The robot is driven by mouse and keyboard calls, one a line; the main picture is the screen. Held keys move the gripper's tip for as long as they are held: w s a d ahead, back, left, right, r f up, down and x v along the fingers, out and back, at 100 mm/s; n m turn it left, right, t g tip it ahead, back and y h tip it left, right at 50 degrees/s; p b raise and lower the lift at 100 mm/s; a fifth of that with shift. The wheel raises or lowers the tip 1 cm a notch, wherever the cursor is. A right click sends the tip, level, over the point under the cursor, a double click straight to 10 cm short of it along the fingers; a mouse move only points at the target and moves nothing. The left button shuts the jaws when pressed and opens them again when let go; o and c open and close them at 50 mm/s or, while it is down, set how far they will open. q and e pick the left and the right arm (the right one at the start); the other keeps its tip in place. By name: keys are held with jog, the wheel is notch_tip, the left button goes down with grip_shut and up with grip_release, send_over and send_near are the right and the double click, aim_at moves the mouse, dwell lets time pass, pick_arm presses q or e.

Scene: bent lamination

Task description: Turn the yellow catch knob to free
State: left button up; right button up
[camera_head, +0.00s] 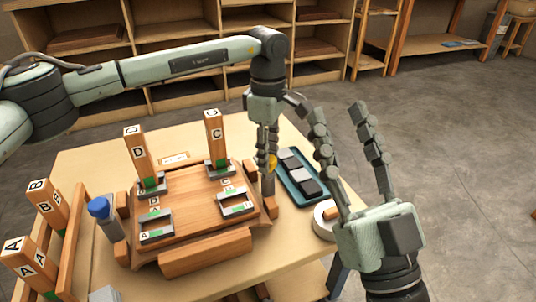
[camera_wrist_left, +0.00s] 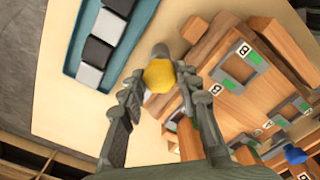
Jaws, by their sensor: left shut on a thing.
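The yellow catch knob (camera_wrist_left: 160,76) sits at the side of the wooden fixture, between the fingers of my left gripper (camera_wrist_left: 161,84) in the left wrist view. In the head view only a bit of the yellow knob (camera_head: 272,161) shows past the fingers. My left gripper (camera_head: 267,160) points down at the fixture's right side and is shut on the knob. The wooden fixture (camera_head: 190,192) has several grey brackets, and blocks C and D stand upright in two of them. My right gripper (camera_head: 340,112) is open and empty, fingers pointing up, at the table's right side.
A teal tray (camera_head: 316,203) with black and white blocks lies right of the fixture. A white roll (camera_head: 323,228) is by the right edge. A blue-capped bottle (camera_head: 104,215) and a wooden rack (camera_head: 67,240) with blocks A and B stand at left. Shelves line the back.

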dwell(0.5)
pick_arm(q)
jog(key=o, duration=1.2)
jog(key=shift+c, duration=0.2)
jog(key=shift+r, duration=0.1)
notch_tip(320, 180, up, 12)
